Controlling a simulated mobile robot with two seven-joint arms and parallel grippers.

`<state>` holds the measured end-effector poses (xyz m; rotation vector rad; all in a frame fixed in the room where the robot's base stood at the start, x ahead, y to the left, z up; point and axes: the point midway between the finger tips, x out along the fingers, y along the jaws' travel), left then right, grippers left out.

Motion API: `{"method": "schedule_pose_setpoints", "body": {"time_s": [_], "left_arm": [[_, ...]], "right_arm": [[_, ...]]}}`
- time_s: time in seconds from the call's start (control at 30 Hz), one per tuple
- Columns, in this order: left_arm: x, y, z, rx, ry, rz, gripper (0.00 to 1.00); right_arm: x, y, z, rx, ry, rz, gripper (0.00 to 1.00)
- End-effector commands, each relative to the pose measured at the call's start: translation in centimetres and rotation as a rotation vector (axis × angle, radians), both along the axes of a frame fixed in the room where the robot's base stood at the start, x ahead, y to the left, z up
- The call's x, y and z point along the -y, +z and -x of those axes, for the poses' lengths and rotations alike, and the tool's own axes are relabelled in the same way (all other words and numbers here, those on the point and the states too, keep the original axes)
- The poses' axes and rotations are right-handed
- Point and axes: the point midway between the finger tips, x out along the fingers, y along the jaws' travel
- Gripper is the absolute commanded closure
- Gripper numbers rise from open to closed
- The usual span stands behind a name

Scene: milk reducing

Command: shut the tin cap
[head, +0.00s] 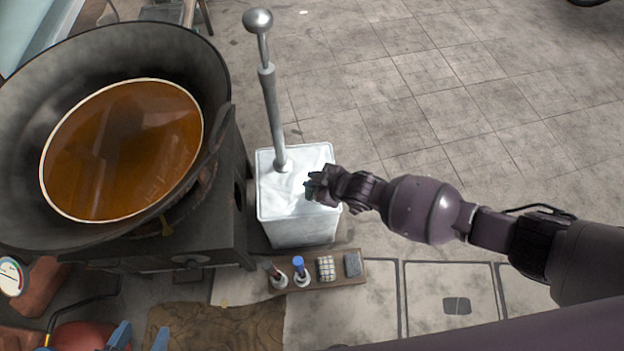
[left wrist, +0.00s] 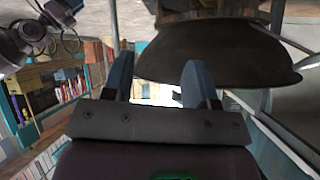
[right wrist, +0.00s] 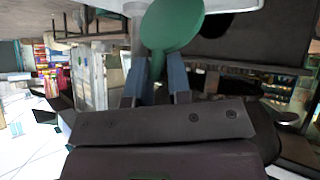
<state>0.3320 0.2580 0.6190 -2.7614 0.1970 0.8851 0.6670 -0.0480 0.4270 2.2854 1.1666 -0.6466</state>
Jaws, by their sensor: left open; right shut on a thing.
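A white square tin (head: 300,228) stands on the floor beside the stove. Its top looks white, and a silver rod with a ball end (head: 270,95) rises from it. My right gripper (head: 312,186) is over the right part of the tin top. In the right wrist view, my right gripper (right wrist: 158,72) is shut on a green round thing (right wrist: 172,24) with a narrow stem. I cannot tell whether this is the tin cap. My left gripper (head: 140,340) is low at the left, away from the tin. In the left wrist view, its blue fingers (left wrist: 157,82) are apart and empty.
A large dark pan (head: 215,60) with brown liquid (head: 125,150) sits on a dark stove (head: 215,235) left of the tin. A wooden board (head: 345,282) with small bottles and blocks lies in front. The tiled floor (head: 480,90) at right is clear.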

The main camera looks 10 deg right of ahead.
Motion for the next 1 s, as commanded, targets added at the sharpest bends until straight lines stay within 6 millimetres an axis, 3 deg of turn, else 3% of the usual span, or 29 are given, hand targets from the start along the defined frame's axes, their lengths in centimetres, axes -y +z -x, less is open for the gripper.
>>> {"method": "schedule_pose_setpoints", "body": {"time_s": [0.03,0.17,0.2,0.3,0.67,1.0], "left_arm": [[0.0,-0.1,0.0,-0.002,0.000,0.000,0.47],[0.0,-0.1,0.0,-0.002,0.000,0.000,0.47],[0.0,-0.1,0.0,-0.002,0.000,0.000,0.47],[0.0,-0.1,0.0,-0.002,-0.001,-0.001,0.47],[0.0,0.3,-0.2,0.006,-0.001,-0.003,0.47],[-0.1,1.0,0.0,-0.040,0.004,-0.013,0.47]], "right_arm": [[1.1,-0.9,0.1,-0.008,-0.007,0.025,1.00],[1.1,-0.9,0.1,-0.009,-0.006,0.025,1.00],[1.1,-0.9,0.1,-0.009,-0.006,0.025,0.77],[0.9,-0.8,0.1,-0.008,-0.006,0.021,0.63],[0.8,0.1,0.2,-0.001,-0.004,0.011,0.63],[4.0,4.0,2.6,0.007,-0.004,0.013,0.63]]}}
